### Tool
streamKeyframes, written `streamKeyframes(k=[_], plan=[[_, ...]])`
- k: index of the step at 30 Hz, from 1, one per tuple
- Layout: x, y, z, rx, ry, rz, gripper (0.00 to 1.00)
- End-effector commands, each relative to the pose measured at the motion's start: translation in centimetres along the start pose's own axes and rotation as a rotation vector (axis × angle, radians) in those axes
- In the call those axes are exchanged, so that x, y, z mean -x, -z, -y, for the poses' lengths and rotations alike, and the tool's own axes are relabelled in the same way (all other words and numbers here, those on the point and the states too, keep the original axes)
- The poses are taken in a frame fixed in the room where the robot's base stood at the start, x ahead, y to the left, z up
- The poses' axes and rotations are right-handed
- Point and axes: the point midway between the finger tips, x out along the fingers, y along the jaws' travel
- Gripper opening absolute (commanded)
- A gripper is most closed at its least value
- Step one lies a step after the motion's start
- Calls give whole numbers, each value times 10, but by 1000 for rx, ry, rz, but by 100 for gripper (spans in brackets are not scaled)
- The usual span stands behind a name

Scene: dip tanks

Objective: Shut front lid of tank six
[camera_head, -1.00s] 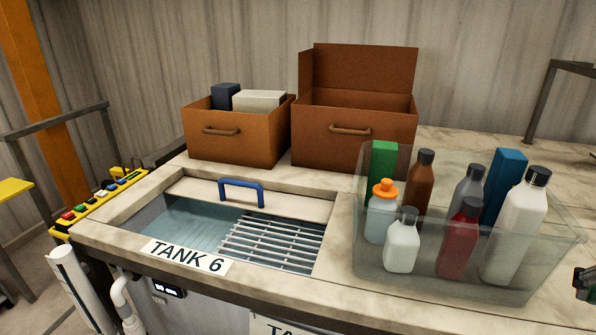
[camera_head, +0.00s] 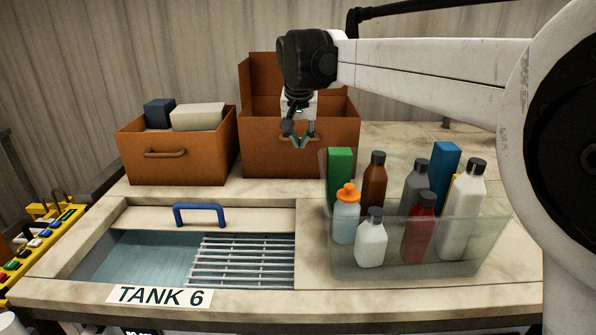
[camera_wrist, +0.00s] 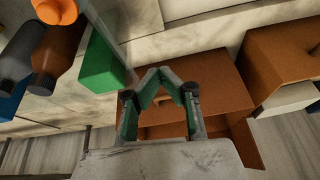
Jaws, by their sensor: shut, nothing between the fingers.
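Tank six's front lid (camera_head: 250,219) is a cream panel with a blue arched handle (camera_head: 200,208). It lies at the back of the tank opening. The opening in front of it is uncovered, showing blue liquid (camera_head: 145,255) and a metal grille (camera_head: 243,262). A "TANK 6" label (camera_head: 160,296) is on the front edge. My gripper (camera_head: 299,144) is shut and empty, in front of the open brown box, behind and to the right of the handle. In the wrist view, its fingertips (camera_wrist: 159,70) meet over that box; the lid handle is not seen there.
A clear bin (camera_head: 400,262) with several bottles stands right of the tank. The open brown box (camera_head: 335,165) and another brown box (camera_head: 185,170) stand behind it. A yellow control panel (camera_head: 40,235) is at left. The space directly above the lid looks clear.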

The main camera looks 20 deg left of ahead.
Motion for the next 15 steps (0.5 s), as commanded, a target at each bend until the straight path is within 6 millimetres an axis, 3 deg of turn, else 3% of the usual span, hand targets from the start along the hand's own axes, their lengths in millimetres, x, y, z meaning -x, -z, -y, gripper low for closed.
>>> streamKeyframes(k=[1, 9, 15], plan=[[-10, 6, 27, 14, 4, 6, 0], [-66, 8, 152, 56, 8, 38, 0], [-98, -8, 225, 81, 7, 53, 0]])
